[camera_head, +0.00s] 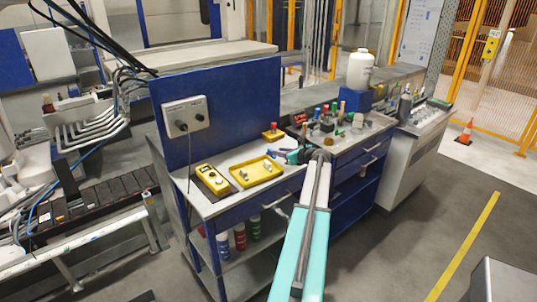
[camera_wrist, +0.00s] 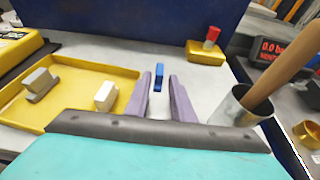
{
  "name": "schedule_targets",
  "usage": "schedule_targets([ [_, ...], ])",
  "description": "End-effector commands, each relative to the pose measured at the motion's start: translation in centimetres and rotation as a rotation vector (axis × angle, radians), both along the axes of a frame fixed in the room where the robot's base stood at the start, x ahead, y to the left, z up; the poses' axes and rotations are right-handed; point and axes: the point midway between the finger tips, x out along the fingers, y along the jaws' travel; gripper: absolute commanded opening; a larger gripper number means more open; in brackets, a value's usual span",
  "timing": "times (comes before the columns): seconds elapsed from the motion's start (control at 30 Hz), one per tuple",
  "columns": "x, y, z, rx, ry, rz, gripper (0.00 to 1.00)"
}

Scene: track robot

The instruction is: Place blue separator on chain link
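A small blue upright piece, which looks like the blue separator (camera_wrist: 159,76), stands on the grey bench top in the wrist view. My gripper (camera_wrist: 161,77) is open, with its two purple fingers on either side of the piece in the picture. Gaps show between the piece and both fingers. I cannot tell whether it is between the fingertips or just beyond them. A grey block (camera_wrist: 39,82) and a whitish block (camera_wrist: 106,96) lie in a yellow tray (camera_wrist: 75,66) at the left. I cannot tell whether either is the chain link.
A metal cup (camera_wrist: 236,108) with a wooden handle stands close right of my gripper. A yellow block with a red top (camera_wrist: 206,50) sits behind. A blue panel (camera_wrist: 130,18) closes the back. The head view shows bottles and tools crowding the bench (camera_head: 228,202) to the right.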

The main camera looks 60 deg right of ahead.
Motion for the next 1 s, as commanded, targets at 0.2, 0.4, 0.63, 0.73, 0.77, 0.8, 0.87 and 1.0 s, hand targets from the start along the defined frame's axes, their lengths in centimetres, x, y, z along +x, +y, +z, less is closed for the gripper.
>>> schedule_targets([
  [0.2,0.8,-0.2,-0.3,0.000,0.000,0.001,0.22],
  [0.4,0.8,-0.1,-0.3,0.000,0.000,0.001,0.22],
  [0.63,1.5,-0.4,-0.5,0.001,0.001,0.003,0.22],
  [0.73,2.4,-0.7,-0.7,0.001,0.001,0.002,0.22],
  [0.77,2.7,-0.8,-0.8,0.001,0.001,0.002,0.22],
  [0.8,3.1,-0.9,-0.9,0.000,0.001,0.003,0.22],
  [0.87,3.8,-1.1,-1.1,0.001,0.002,0.004,0.22],
  [1.0,4.9,-1.5,-1.7,0.001,0.001,0.002,0.22],
])
